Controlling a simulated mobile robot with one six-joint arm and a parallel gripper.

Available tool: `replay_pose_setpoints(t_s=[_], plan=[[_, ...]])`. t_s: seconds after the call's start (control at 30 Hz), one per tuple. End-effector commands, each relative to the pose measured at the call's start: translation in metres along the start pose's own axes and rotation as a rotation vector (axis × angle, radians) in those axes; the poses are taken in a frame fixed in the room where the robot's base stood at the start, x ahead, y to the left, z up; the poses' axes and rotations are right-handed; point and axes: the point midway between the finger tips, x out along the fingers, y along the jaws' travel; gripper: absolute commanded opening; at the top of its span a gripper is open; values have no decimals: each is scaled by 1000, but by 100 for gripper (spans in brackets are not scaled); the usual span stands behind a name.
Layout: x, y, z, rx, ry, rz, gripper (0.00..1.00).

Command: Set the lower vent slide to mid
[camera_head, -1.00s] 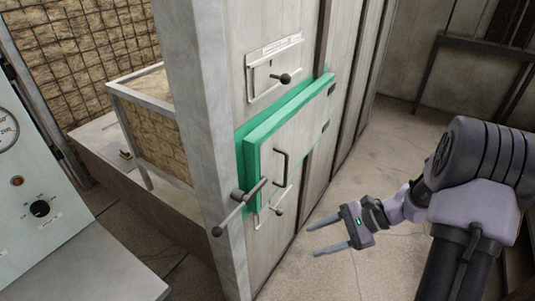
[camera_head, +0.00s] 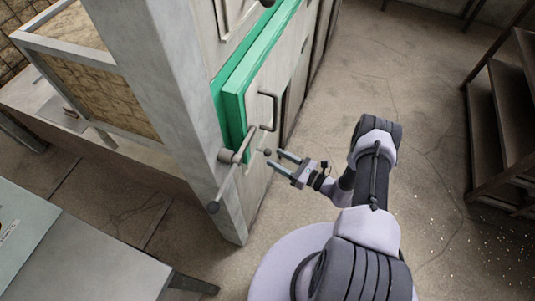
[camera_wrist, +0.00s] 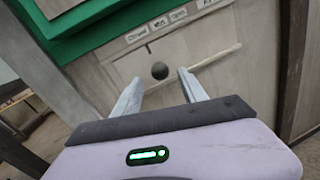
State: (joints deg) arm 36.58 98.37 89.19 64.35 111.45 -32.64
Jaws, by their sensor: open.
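The lower vent slide's dark round knob (camera_wrist: 160,70) shows in the wrist view on a pale panel below the green door frame. A thin slot-like line runs near it. In the wrist view the knob appears between my two open fingers, at the level of their tips; I cannot tell whether they touch it. In the head view the small knob (camera_head: 267,152) is just beyond the fingertips of my gripper (camera_head: 274,159), which is open and empty.
The green-framed door (camera_head: 238,88) with its dark handle (camera_head: 271,108) is above the slide. A long latch lever (camera_head: 228,180) sticks out just left of my gripper. A shelf rack (camera_head: 500,130) stands at the right. The floor between is clear.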

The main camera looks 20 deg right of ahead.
Motion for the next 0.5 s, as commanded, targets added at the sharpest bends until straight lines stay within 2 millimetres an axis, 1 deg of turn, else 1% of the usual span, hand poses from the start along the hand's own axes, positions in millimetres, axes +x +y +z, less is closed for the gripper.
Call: replay_pose_setpoints(t_s=[0.03,0.1,0.2,0.33,0.5], plan=[[12,0,-2,-1,0,5,50],[25,0,-2,0,0,3,50],[38,0,-1,-1,0,2,50],[47,0,0,-1,-1,1,50],[49,0,1,0,-1,1,50]])
